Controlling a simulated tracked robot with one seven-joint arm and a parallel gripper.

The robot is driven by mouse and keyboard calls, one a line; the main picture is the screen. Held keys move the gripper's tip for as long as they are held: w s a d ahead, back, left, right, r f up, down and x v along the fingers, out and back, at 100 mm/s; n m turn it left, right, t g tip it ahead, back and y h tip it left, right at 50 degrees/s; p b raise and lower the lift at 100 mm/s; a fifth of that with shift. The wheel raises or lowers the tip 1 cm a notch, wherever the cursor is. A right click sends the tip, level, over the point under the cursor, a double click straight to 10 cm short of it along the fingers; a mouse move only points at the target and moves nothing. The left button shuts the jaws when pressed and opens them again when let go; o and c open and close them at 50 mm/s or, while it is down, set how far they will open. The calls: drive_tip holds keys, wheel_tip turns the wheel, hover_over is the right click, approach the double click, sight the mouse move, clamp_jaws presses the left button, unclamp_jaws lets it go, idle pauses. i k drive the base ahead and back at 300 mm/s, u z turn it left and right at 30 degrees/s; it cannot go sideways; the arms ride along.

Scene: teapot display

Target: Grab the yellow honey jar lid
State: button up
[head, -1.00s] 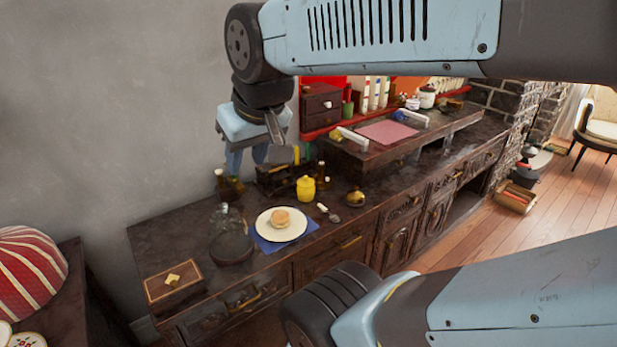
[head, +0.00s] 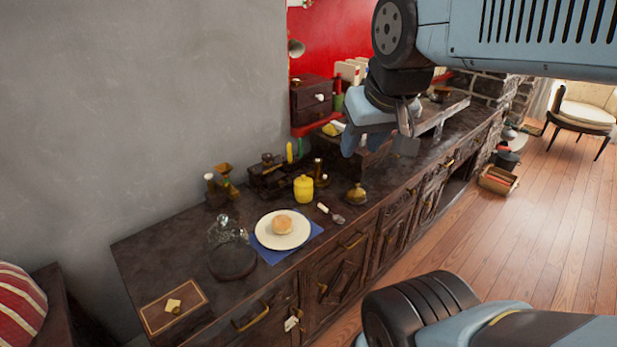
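The yellow honey jar (head: 304,192) stands upright on the dark wooden sideboard, behind and right of a white plate. Its yellow lid (head: 303,180) sits on top of it. My gripper (head: 362,147) hangs in the air above the sideboard, up and to the right of the jar in the head view. Its two light blue fingers point down and look apart, with nothing between them. The far finger is partly hidden by a dark part of my wrist.
The plate (head: 267,231) with a bun (head: 282,225) lies on a blue napkin. Bare wall (head: 130,110) rises behind.

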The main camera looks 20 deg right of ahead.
sight(302, 183)
drive_tip(key=k, duration=1.2)
drive_tip(key=z, duration=0.5)
drive_tip(key=i, duration=1.55)
drive_tip(key=z, duration=0.3)
